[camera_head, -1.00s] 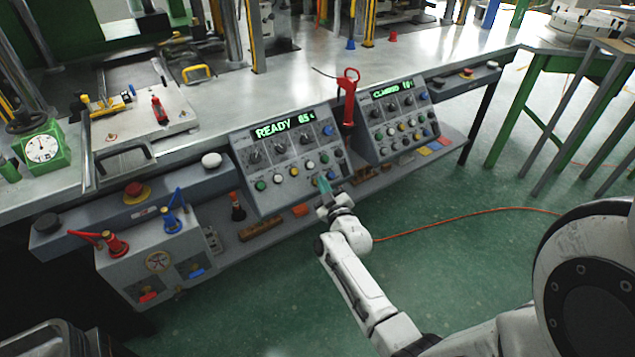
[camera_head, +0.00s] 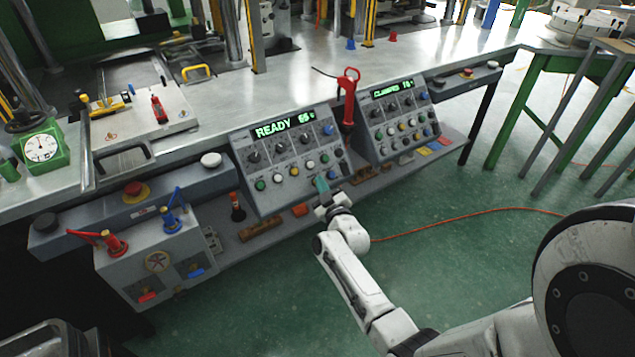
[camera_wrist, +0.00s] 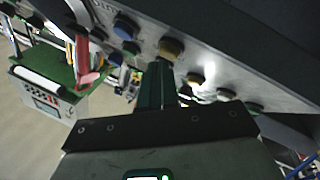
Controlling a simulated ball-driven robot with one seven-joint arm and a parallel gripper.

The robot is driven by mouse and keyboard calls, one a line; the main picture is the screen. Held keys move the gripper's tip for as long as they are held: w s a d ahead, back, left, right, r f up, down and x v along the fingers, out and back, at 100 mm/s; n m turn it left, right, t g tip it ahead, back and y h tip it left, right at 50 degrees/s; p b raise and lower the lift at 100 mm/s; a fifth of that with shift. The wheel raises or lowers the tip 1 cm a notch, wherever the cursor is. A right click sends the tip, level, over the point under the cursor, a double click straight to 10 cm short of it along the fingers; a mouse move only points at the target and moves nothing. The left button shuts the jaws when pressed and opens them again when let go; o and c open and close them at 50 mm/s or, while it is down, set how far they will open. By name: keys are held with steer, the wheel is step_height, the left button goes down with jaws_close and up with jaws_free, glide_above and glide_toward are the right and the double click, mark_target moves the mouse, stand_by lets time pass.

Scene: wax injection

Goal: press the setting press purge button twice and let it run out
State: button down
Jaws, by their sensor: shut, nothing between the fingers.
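My gripper (camera_head: 320,185) is shut and empty, with its green fingertips at the lower right edge of the left control panel (camera_head: 262,190). That panel has a green display (camera_head: 283,126) reading READY with small digits, dark knobs and a row of coloured buttons. In the wrist view the shut fingers (camera_wrist: 162,72) point at an amber button (camera_wrist: 171,48), with their tips close below it; I cannot tell whether they touch. A blue button (camera_wrist: 125,28) and a pale button (camera_wrist: 195,78) sit either side. No label marking the purge button is legible.
A second panel (camera_head: 412,140) with a CLAMPED display stands to the right, with a red-handled tool (camera_head: 349,95) between them. A lower shelf (camera_head: 285,228) runs beneath. A box with red and blue levers (camera_head: 157,262) is at the left.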

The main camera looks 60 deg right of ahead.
steer(key=shift+w+d+f, duration=0.1)
steer(key=shift+w+f, duration=0.05)
stand_by(0.3)
steer(key=shift+s+a+r+p, duration=0.35)
steer(key=shift+s+r, duration=0.15)
steer(key=shift+r, duration=0.05)
stand_by(0.4)
steer(key=shift+s+a+r+p, duration=0.5)
steer(key=shift+s+r, duration=0.3)
steer(key=shift+s, duration=0.05)
steer(key=shift+s+a+r+p, duration=0.5)
steer(key=shift+s+r, duration=0.3)
